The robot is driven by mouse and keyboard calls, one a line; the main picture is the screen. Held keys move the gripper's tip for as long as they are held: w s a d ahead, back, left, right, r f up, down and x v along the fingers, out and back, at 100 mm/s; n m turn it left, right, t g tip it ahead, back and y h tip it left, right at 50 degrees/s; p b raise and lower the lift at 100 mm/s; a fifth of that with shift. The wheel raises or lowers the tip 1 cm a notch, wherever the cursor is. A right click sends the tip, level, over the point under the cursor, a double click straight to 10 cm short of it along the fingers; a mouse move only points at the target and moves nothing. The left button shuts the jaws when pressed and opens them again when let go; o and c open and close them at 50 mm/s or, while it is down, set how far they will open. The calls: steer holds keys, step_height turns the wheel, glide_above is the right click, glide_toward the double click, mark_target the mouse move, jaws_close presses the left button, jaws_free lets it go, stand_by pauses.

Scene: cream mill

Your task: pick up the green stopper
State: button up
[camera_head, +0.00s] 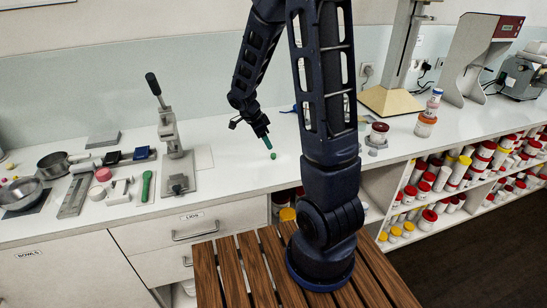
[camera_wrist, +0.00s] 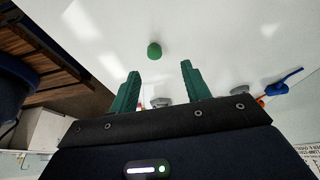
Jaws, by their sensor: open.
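The green stopper (camera_head: 273,156) is a small rounded green piece on the white worktop, near its front edge. In the wrist view the stopper (camera_wrist: 154,49) lies just beyond the fingertips, roughly in line with the gap between them and apart from both. My gripper (camera_head: 267,145) has green fingers and points down at the worktop, just above and slightly left of the stopper in the head view. In the wrist view my gripper (camera_wrist: 160,68) has its two fingers spread apart with nothing held between them.
A lever press (camera_head: 174,150) stands left on the worktop (camera_head: 225,170). Further left are pans (camera_head: 54,165) and small tools, including a green-handled one (camera_head: 147,186). Stacked jars (camera_head: 427,116) stand right. In the wrist view a blue item (camera_wrist: 284,80) lies right. The worktop around the stopper is clear.

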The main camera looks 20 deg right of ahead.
mark_target(273, 154)
steer(key=shift+s+x, duration=0.2)
steer(key=shift+x, duration=1.5)
steer(key=shift+s+x, duration=0.2)
steer(key=shift+x, duration=1.5)
steer(key=shift+a, duration=0.1)
jaws_close()
